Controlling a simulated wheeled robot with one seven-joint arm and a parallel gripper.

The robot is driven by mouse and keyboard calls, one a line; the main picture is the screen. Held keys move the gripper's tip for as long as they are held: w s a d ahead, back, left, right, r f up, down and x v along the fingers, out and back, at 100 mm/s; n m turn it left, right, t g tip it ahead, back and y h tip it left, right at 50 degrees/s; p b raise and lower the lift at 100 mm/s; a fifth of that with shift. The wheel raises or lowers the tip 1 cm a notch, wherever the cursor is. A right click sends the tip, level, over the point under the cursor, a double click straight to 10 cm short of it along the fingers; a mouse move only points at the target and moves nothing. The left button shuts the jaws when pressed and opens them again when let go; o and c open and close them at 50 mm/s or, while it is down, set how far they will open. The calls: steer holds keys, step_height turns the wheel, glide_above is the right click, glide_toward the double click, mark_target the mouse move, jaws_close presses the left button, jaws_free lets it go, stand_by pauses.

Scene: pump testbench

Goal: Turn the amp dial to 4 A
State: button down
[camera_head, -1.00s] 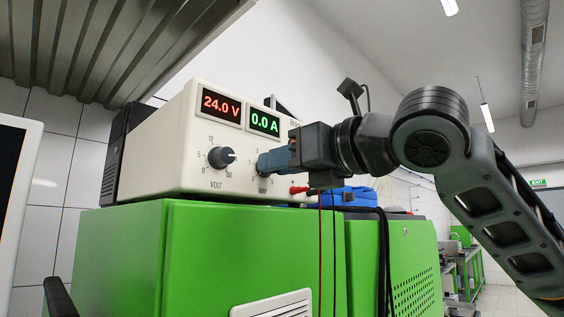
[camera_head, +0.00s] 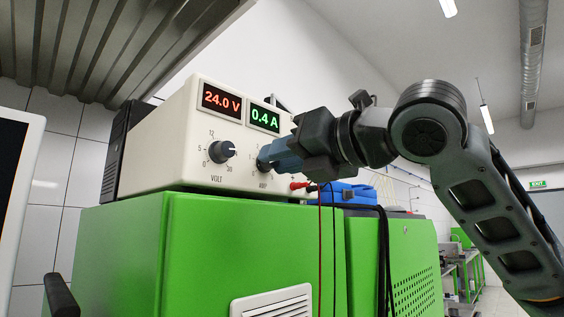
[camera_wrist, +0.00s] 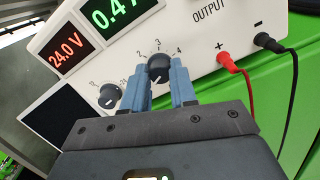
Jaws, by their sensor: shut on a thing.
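The cream power supply (camera_head: 165,140) has a red display (camera_head: 221,102) reading 24.0 V and a green display (camera_head: 264,119) reading 0.4 A. The amp dial (camera_head: 263,158) is a dark knob, mostly hidden by my gripper in the head view. In the wrist view the amp dial (camera_wrist: 158,68) sits between the two blue fingers, with scale marks around it. My gripper (camera_head: 275,155) is shut on the amp dial; it also shows in the wrist view (camera_wrist: 160,80), rolled relative to the panel. The volt dial (camera_head: 222,151) is to the left, apart from the fingers.
Red and black plugs (camera_wrist: 228,62) (camera_wrist: 266,42) with hanging leads are right of the amp dial, close to the gripper. The supply stands on a green cabinet (camera_head: 120,240). A blue case (camera_head: 350,194) lies behind the gripper.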

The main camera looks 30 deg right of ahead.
steer(key=m+b, duration=0.1)
steer(key=m, duration=1.8)
steer(key=shift+d+f, duration=0.1)
steer(key=shift+f, duration=0.05)
steer(key=m+p, duration=0.1)
steer(key=m, duration=0.4)
steer(key=shift+f+m, duration=0.1)
steer(key=shift+m, duration=0.3)
steer(key=m+p, duration=0.1)
steer(key=m, duration=0.8)
steer(key=shift+a+f, duration=0.15)
steer(key=shift+a, duration=0.05)
steer(key=m, duration=0.4)
steer(key=shift+m, duration=0.4)
